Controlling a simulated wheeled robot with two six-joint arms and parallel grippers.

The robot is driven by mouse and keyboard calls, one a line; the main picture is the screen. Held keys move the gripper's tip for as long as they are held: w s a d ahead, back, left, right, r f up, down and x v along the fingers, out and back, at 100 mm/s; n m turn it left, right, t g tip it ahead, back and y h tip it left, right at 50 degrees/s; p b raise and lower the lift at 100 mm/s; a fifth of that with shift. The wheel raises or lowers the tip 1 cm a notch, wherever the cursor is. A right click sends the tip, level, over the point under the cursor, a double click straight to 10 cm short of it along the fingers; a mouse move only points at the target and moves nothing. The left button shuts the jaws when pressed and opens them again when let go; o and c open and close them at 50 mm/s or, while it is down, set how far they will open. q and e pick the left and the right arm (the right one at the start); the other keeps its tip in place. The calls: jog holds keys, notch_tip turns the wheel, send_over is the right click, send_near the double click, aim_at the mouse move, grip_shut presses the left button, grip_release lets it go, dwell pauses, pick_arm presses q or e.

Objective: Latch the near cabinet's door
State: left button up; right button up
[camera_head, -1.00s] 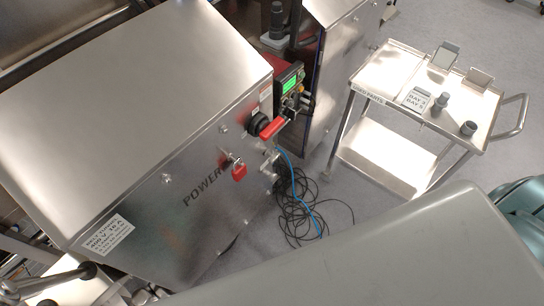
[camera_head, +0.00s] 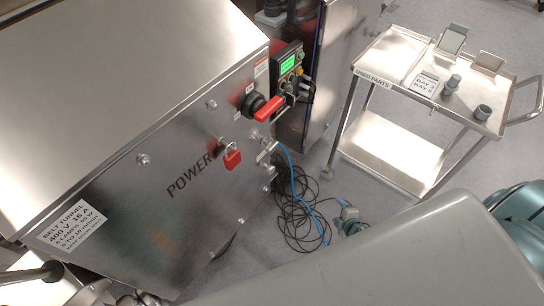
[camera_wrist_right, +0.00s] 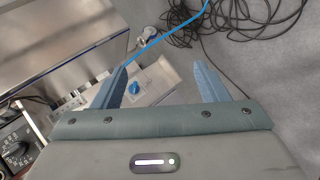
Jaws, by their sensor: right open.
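The near cabinet (camera_head: 130,210) is a brushed-steel box marked POWER, at the left of the head view. Its front door panel (camera_head: 185,235) looks closed. A red switch handle (camera_head: 268,108) on a black knob sits near its upper right, with a red padlock (camera_head: 232,159) below. Small metal fittings (camera_head: 268,165) are on the right edge; whether any is engaged is too small to tell. My right gripper (camera_head: 350,217) is right of the cabinet, partly hidden by my arm. In the wrist view its fingers (camera_wrist_right: 160,80) are open and empty.
Black and blue cables (camera_head: 300,205) lie coiled on the floor between cabinet and trolley. A steel trolley (camera_head: 390,85) stands at the right. A control panel with a green screen (camera_head: 288,64) is beside the cabinet. A pale box with a blue knob (camera_wrist_right: 137,92) shows beyond the fingers.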

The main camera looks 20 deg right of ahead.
jog(key=w+a+r+n+t+y+b, duration=0.1)
jog(key=w+r+n+t+y+b, duration=0.2)
jog(key=w+r+n, duration=0.45)
pick_arm(q)
jog(key=w+d+r+t+b, duration=0.1)
jog(key=w+d+r+b, duration=0.1)
jog(key=w+r+b, duration=0.5)
pick_arm(e)
jog(key=n+t+y+b, duration=0.2)
jog(key=n+y+b, duration=0.35)
jog(key=n, duration=1.55)
send_near(274, 147)
jog(key=w+y+p, duration=0.1)
jog(key=w+y, duration=0.1)
jog(key=shift+m, duration=0.25)
jog(key=x, duration=0.2)
jog(key=p+x, duration=0.1)
jog(key=x, duration=0.2)
jog(key=f+x, duration=0.1)
jog(key=x, duration=0.2)
jog(key=shift+w+a+p, duration=0.2)
jog(key=shift+w+p, duration=0.1)
jog(key=shift+w, duration=0.2)
pick_arm(q)
jog(key=w+a+v, duration=0.1)
jog(key=v, duration=1.3)
jog(key=shift+d+r+m, duration=0.3)
jog(key=shift+d, duration=0.05)
pick_arm(e)
jog(key=c, duration=1)
